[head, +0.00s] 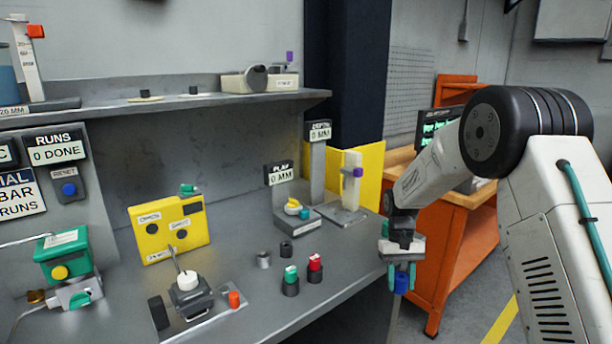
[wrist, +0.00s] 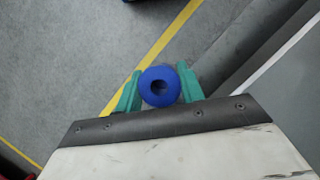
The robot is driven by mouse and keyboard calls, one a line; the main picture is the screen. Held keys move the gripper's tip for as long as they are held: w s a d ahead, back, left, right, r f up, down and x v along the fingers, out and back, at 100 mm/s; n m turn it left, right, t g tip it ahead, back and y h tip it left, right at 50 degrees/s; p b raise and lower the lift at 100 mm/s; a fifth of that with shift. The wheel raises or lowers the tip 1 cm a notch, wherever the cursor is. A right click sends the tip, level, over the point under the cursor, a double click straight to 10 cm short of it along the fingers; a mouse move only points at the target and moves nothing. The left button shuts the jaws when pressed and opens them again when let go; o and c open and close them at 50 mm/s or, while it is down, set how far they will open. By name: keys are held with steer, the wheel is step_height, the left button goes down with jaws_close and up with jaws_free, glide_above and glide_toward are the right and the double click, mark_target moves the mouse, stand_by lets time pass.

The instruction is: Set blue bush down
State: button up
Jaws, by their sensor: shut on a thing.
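The blue bush (wrist: 160,87) is a short blue ring with a dark hole in its middle. My gripper (wrist: 160,90) is shut on it, with one green finger on each side. In the head view my gripper (head: 402,276) hangs down at the right end of the grey bench (head: 345,262), and the blue bush (head: 401,284) shows between the fingers. In the wrist view the floor lies below the bush, so it is held in the air beside the bench edge. The far side of the bush is hidden.
On the bench stand a red-topped part (head: 315,268), a green-topped part (head: 290,281), a dark ring (head: 286,248) and a grey ring (head: 264,260). The bench's front right is bare. An orange cabinet (head: 462,245) stands beyond.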

steer(key=s+d+x, duration=0.1)
steer(key=x, duration=0.9)
steer(key=shift+s+d+r, duration=0.25)
steer(key=shift+s+r, duration=0.05)
steer(key=shift+s, duration=0.15)
